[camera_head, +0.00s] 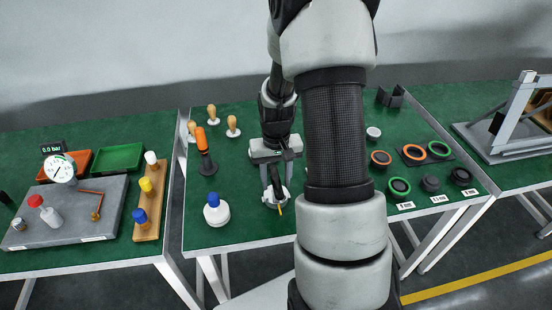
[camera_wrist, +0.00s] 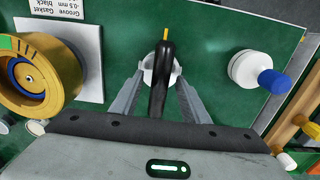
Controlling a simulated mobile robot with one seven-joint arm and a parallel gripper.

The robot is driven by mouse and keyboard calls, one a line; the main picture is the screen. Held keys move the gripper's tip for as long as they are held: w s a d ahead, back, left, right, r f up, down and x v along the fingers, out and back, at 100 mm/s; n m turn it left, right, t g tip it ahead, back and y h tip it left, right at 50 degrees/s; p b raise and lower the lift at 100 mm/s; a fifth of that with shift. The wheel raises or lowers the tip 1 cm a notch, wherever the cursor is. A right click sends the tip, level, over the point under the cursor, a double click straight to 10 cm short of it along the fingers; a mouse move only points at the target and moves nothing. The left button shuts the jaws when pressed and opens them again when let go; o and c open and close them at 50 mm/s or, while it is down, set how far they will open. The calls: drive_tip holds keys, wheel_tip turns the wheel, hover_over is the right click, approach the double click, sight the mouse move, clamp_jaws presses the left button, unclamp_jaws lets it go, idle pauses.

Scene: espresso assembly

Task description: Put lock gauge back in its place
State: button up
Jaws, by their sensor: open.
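A black-handled tool with a yellow tip (camera_wrist: 162,62), which looks like the lock gauge, sits between my fingers in the wrist view. A white round part shows behind its handle. In the head view its yellow tip (camera_head: 280,209) shows just below my gripper (camera_head: 275,192), near the front of the middle table. My gripper (camera_wrist: 160,82) is open, with one finger on each side of the black handle. I cannot tell whether either finger touches it. My arm hides part of the table behind and to the right of it.
A brass ring part with a blue inside (camera_wrist: 38,75) stands on a white plate at the left of the wrist view. Several dark round parts (camera_head: 430,184) and labels lie at right.

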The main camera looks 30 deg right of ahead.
wheel_tip(320, 180, up, 16)
drive_tip(key=p, duration=0.2)
drive_tip(key=s+a+r+n+t+p, duration=0.1)
drive_tip(key=s+a+r+t+p, duration=0.1)
drive_tip(key=s+a+r, duration=0.2)
drive_tip(key=s+a+r+n+t+p, duration=0.1)
drive_tip(key=s+a+r+p, duration=0.2)
drive_tip(key=s+r, duration=0.4)
drive_tip(key=s+a+r+n+t+p, duration=0.1)
drive_tip(key=s+a+r, duration=0.4)
drive_tip(key=r, duration=0.6)
drive_tip(key=shift+s+a+t+p, duration=0.25)
drive_tip(key=shift+s+t+p, duration=0.05)
drive_tip(key=shift+t+p, duration=0.45)
